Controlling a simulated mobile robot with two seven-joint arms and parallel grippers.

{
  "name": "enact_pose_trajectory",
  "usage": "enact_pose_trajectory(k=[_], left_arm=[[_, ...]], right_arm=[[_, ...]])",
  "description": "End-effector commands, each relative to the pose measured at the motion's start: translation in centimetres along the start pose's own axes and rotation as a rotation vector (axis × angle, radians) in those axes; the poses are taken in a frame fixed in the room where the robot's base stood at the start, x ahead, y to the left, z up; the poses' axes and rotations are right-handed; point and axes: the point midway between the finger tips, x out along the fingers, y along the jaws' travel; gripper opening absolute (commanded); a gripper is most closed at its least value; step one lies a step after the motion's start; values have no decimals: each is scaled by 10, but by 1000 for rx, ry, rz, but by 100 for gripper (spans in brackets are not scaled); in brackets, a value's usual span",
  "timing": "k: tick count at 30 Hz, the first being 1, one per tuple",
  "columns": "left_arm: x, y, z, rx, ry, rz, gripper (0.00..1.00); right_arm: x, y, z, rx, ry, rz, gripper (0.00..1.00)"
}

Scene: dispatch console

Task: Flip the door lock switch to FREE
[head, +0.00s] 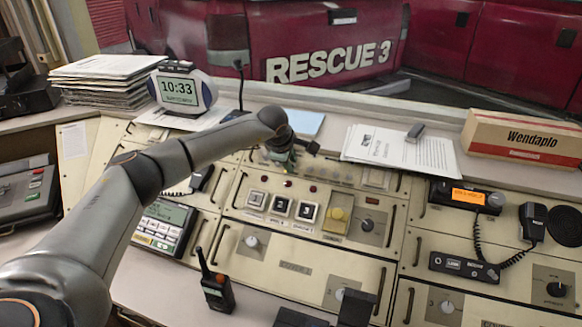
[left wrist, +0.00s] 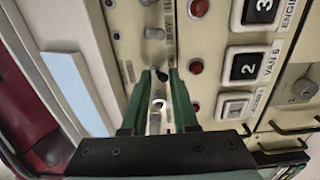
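My left gripper (head: 279,160) is at the back row of the console, in front of the blue sheet. In the left wrist view its two green fingers (left wrist: 160,74) stand apart, with a gap between them. A small metal toggle lever (left wrist: 157,104) with a bright tip shows in this gap, and a black knob (left wrist: 163,74) lies near the fingertips. I cannot tell whether a finger touches the lever. The labels by it are not readable, so I cannot tell whether it is the door lock switch or which way it is set.
Square buttons numbered 1 to 3 (head: 281,207) and red lamps lie just in front of the gripper. Papers (head: 400,150) lie behind. Dark shapes (head: 355,308) at the bottom are unclear.

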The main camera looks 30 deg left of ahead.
Motion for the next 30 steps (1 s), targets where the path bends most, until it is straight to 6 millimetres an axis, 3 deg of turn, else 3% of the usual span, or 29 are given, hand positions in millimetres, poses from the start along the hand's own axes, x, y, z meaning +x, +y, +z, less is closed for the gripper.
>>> enact_pose_trajectory(k=[25,30], left_arm=[[0,15,0,0,0,1,28],[-11,16,0,1,0,0,28]], right_arm=[[0,0,-1,-1,1,0,50],[-7,0,-9,-1,1,0,50]])
